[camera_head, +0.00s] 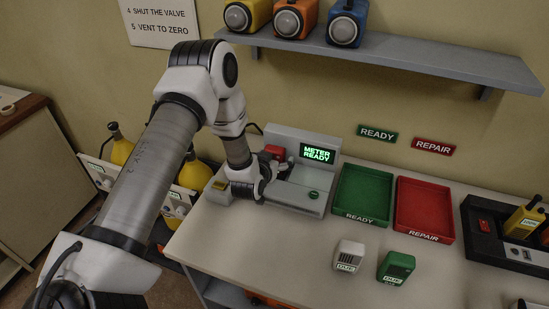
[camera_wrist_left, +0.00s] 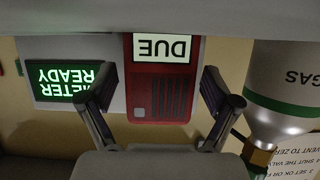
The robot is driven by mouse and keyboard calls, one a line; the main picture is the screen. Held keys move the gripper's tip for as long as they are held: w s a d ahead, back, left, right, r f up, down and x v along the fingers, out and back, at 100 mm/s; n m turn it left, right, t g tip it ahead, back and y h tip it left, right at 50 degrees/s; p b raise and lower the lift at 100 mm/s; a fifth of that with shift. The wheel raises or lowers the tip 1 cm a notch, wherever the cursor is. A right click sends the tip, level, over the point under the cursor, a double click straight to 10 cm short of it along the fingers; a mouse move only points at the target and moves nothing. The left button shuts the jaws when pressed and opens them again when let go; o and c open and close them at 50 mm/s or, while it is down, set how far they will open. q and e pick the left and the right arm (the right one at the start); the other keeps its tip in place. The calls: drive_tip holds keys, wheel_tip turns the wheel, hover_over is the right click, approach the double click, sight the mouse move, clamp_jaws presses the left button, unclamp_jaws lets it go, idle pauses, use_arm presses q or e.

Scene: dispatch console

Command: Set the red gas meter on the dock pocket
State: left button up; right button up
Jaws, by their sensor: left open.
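The red gas meter (camera_head: 274,151) is at the left part of the grey dock (camera_head: 290,138), partly hidden behind my left gripper (camera_head: 276,172). In the left wrist view, which is upside down, the meter (camera_wrist_left: 162,90) shows its DUE label and dark grille between the two fingers of my left gripper (camera_wrist_left: 158,92). The fingers are spread, with a gap on each side of the meter. The dock screen (camera_head: 317,153) is lit green and reads METER READY. The pocket and the meter's base are hidden, so I cannot tell how it sits. My right gripper is out of view.
A green READY tray (camera_head: 347,214) and a red REPAIR tray (camera_head: 408,231) lie right of the dock. A white meter (camera_head: 348,256) and a green meter (camera_head: 396,267) stand in front. A gas cylinder (camera_wrist_left: 287,85) is close beside the left gripper in the wrist view.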

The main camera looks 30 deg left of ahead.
use_arm(q)
drive_tip(key=shift+r, duration=0.1)
drive_tip(key=shift+r+p, duration=0.3)
drive_tip(key=shift+p, duration=0.05)
drive_tip(key=b+v, duration=0.3)
drive_tip(key=v, duration=0.9)
drive_tip(key=shift+f, duration=0.15)
drive_tip(key=shift+s, duration=0.1)
